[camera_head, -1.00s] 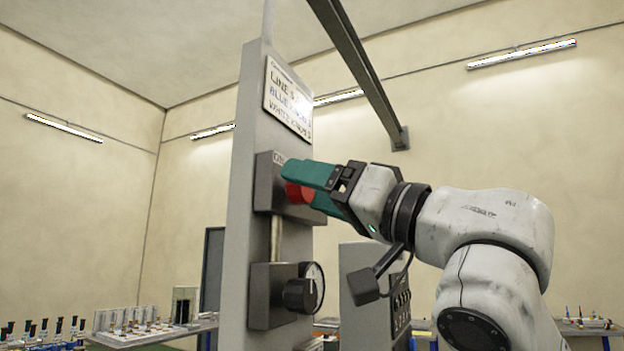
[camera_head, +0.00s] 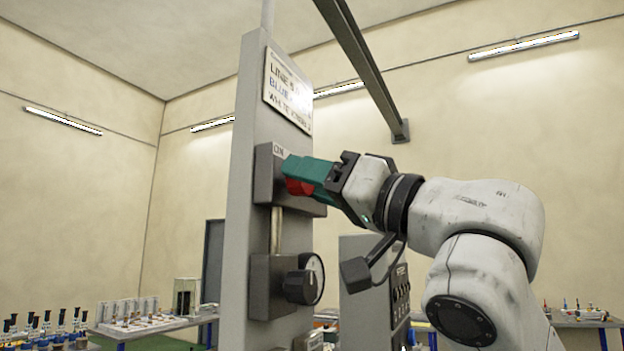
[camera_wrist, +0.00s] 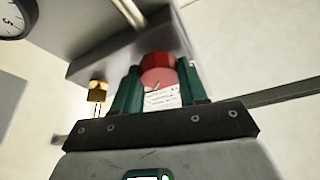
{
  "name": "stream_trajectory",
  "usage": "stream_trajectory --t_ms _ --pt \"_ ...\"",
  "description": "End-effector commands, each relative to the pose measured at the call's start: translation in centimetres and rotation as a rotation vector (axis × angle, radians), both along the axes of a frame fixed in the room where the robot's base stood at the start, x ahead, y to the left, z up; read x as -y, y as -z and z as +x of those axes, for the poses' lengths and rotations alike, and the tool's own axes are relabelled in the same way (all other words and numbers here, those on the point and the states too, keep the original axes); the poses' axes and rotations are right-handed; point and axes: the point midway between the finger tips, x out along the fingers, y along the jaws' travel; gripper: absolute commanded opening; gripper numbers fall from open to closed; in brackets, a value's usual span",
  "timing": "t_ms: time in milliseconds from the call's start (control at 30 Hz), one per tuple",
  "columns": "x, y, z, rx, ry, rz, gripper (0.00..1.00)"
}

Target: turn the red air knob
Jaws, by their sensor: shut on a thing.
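The red air knob (camera_head: 299,187) sits on the upper dark box (camera_head: 263,172) of the grey column. In the wrist view the red knob (camera_wrist: 158,69) lies between the two green fingers. My gripper (camera_head: 305,176) comes from the right and is shut on the knob, with one finger covering part of it in the head view. My gripper also shows in the wrist view (camera_wrist: 160,85). The knob's exact angle is hard to read.
A black knob with a dial (camera_head: 303,284) is on the lower box, joined by a pipe (camera_head: 276,230). A lettered sign (camera_head: 288,90) hangs above. A second grey panel (camera_head: 372,290) stands behind my arm. Benches with small parts (camera_head: 145,325) are at the back left.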

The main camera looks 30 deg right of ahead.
Motion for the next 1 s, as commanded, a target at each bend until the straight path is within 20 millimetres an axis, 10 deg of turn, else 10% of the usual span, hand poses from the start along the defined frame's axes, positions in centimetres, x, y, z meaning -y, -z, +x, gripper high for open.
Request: stream_trajectory --t_ms 1000 --pt "0.21 -0.03 0.09 0.363 -0.001 -0.499 0.12"
